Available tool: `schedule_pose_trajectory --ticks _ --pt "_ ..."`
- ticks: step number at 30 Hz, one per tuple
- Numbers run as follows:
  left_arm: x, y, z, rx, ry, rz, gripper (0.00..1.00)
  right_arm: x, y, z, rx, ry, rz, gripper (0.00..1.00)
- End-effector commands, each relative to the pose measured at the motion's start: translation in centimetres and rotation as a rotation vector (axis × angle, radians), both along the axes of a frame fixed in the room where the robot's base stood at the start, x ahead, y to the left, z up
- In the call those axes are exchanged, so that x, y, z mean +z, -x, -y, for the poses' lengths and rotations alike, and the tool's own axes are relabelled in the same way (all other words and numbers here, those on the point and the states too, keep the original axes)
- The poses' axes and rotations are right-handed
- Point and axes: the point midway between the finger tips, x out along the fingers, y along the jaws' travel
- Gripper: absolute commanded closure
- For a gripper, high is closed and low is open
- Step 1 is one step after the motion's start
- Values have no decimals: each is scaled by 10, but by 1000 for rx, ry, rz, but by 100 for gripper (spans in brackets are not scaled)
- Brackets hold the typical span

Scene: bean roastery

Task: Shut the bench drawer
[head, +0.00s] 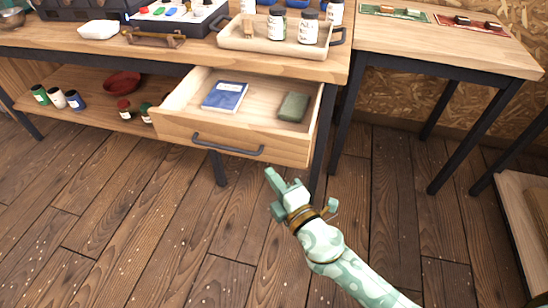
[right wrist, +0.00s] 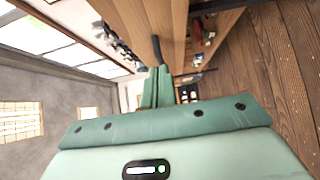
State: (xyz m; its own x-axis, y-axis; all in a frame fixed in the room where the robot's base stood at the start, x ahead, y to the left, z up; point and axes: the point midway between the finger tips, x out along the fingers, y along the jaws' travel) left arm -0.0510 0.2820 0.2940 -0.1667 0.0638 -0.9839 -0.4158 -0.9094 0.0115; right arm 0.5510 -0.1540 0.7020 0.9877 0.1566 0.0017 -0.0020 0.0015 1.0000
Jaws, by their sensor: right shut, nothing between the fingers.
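The bench drawer (head: 181,125) is pulled out under the wooden bench top, with a dark bar handle (head: 228,148) on its front. A blue book (head: 225,96) and a dark green item (head: 294,107) lie inside it. My right gripper (head: 275,177) is shut and empty, in front of and below the right part of the drawer front, apart from it in the head view. In the right wrist view the shut fingers (right wrist: 157,88) point toward the wooden front, and the dark handle (right wrist: 157,50) shows just beyond their tips. My left gripper is not in view.
A tray (head: 262,43) with several bottles stands on the bench top above the drawer. A lower shelf (head: 95,117) holds jars and a red bowl (head: 123,82). A second table (head: 440,50) stands at the right. The plank floor in front is clear.

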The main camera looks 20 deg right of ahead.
Motion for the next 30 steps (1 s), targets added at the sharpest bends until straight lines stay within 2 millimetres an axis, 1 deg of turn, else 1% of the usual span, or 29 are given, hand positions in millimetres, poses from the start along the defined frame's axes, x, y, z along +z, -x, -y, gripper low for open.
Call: schedule_pose_trajectory --ticks 1,3,9,15,26,30 --pt "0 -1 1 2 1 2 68 2 -11 -2 0 0 3 100" --pt "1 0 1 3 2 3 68 1 -25 -4 -1 0 1 100" --pt "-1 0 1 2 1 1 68 -2 -48 13 0 1 -2 100" --pt "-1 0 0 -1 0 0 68 -2 -57 19 0 -1 -2 100" --pt "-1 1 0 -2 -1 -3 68 -1 -57 20 0 -2 -2 100" --pt "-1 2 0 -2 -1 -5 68 -2 -62 24 0 -2 -2 100"
